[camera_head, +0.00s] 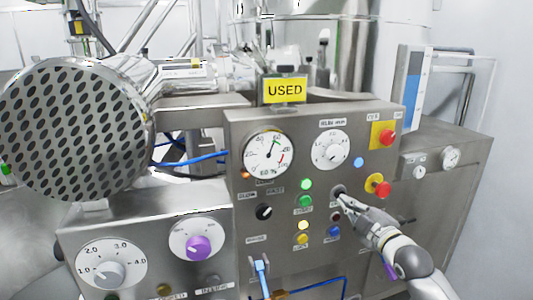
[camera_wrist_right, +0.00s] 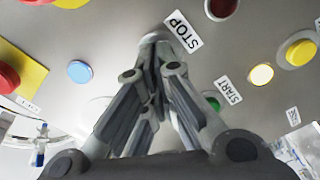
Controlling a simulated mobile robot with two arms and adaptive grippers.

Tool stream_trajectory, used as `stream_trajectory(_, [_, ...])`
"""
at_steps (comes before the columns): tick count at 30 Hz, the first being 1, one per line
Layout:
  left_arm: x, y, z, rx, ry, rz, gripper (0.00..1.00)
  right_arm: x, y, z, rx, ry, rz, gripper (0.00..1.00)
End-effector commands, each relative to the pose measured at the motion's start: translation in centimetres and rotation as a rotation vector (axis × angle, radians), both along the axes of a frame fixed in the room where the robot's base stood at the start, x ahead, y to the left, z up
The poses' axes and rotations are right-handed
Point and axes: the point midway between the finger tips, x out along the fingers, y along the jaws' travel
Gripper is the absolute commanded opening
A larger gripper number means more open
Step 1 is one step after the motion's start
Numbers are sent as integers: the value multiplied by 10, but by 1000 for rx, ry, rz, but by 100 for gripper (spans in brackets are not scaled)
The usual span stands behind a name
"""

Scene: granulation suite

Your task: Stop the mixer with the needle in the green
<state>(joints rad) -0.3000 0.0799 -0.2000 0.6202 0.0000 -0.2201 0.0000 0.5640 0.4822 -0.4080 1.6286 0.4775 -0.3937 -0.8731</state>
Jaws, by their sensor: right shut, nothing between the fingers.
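The round white gauge (camera_head: 268,155) is on the steel control panel. Its needle points up and slightly right, near the green part of the scale; the red part is lower right. My right gripper (camera_head: 342,198) is shut and empty, its fingertips at the stop button (camera_head: 338,189). In the right wrist view the closed fingertips (camera_wrist_right: 155,68) lie just below the pale rim of that button (camera_wrist_right: 155,37), beside the STOP label (camera_wrist_right: 183,32). I cannot tell whether they touch it. The green start button (camera_head: 306,200) is to the left. My left gripper is out of view.
A second knob box (camera_head: 150,220) is at the left.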

Motion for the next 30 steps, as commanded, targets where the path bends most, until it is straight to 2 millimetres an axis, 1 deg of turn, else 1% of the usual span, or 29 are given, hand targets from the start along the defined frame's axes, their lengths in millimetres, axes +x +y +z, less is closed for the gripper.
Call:
stream_trajectory(10, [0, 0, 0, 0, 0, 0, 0, 1, 0, 0, 0, 0, 0, 0])
stream_trajectory(30, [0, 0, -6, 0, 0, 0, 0, 20, 7, 0, -1, -1, 0, 0])
